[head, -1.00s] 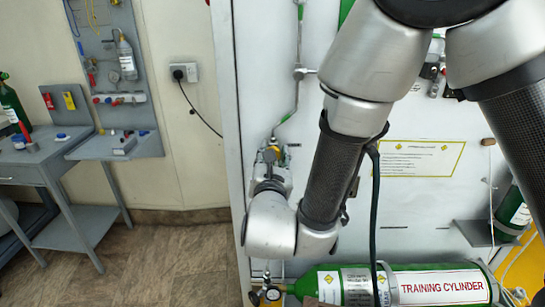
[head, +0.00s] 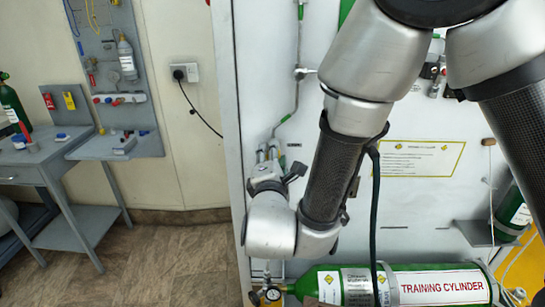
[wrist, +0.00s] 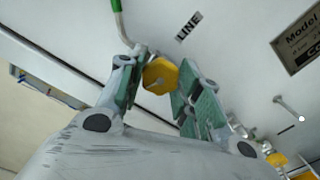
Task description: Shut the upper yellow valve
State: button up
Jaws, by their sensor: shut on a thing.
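The upper yellow valve (wrist: 160,76) shows in the wrist view as a yellow knob on the white panel, between my two green-padded fingers. My gripper (wrist: 163,82) is shut on it, with a pad on either side. In the head view my gripper (head: 268,152) is up against the panel beside the thin pipe, and its fingers and wrist hide the yellow knob there. Other yellow parts (wrist: 277,159) show at the lower right of the wrist view, partly cut off.
A thin pipe (head: 297,95) runs up the panel. A grey table (head: 45,158) stands at the left, with open floor between.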

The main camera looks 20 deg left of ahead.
jog(key=m, duration=1.3)
jog(key=shift+f, duration=0.1)
dwell(0.6)
jog(key=o, duration=1)
jog(key=shift+o, duration=0.2)
jog(key=v, duration=1.2)
jog(key=shift+a, duration=0.1)
